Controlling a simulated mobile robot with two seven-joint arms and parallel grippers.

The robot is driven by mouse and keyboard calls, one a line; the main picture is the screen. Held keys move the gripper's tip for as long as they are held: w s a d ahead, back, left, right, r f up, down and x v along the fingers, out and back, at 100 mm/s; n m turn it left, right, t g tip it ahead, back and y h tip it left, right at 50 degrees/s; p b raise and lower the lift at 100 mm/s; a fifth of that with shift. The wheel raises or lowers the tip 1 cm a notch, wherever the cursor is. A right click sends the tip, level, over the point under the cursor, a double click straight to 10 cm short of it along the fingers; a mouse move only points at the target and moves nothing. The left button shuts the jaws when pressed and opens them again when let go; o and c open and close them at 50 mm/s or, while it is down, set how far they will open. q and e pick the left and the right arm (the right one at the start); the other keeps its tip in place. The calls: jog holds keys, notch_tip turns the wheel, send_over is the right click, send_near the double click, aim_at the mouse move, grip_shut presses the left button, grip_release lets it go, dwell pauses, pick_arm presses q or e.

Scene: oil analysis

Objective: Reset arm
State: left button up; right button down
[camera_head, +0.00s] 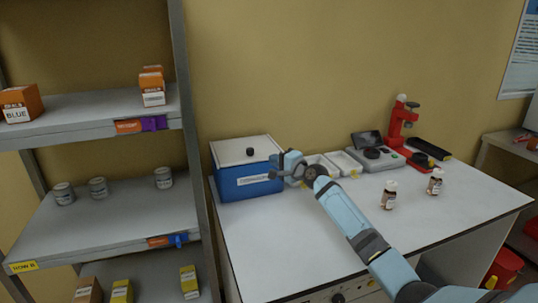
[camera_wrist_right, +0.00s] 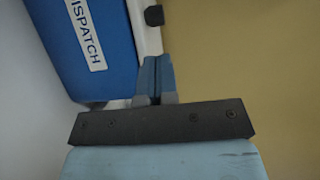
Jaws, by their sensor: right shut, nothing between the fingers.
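My right arm (camera_head: 345,215) reaches in from the lower right over the white table. My right gripper (camera_head: 274,167) is at the right side of the blue box (camera_head: 240,185) with a white lid. In the right wrist view its fingers (camera_wrist_right: 155,75) are together and empty. The box, lettered "DISPATCH" in part, fills the upper left of the right wrist view (camera_wrist_right: 110,50). I cannot tell if the gripper touches the box. My left gripper is not in view.
A shelf rack (camera_head: 100,225) stands left. The table's front left is clear.

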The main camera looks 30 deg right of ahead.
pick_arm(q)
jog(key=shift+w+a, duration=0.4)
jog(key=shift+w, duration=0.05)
pick_arm(e)
jog(key=v, duration=0.5)
jog(key=shift+s+a+f, duration=0.1)
jog(key=shift+s+f, duration=0.05)
jog(key=shift+s, duration=0.1)
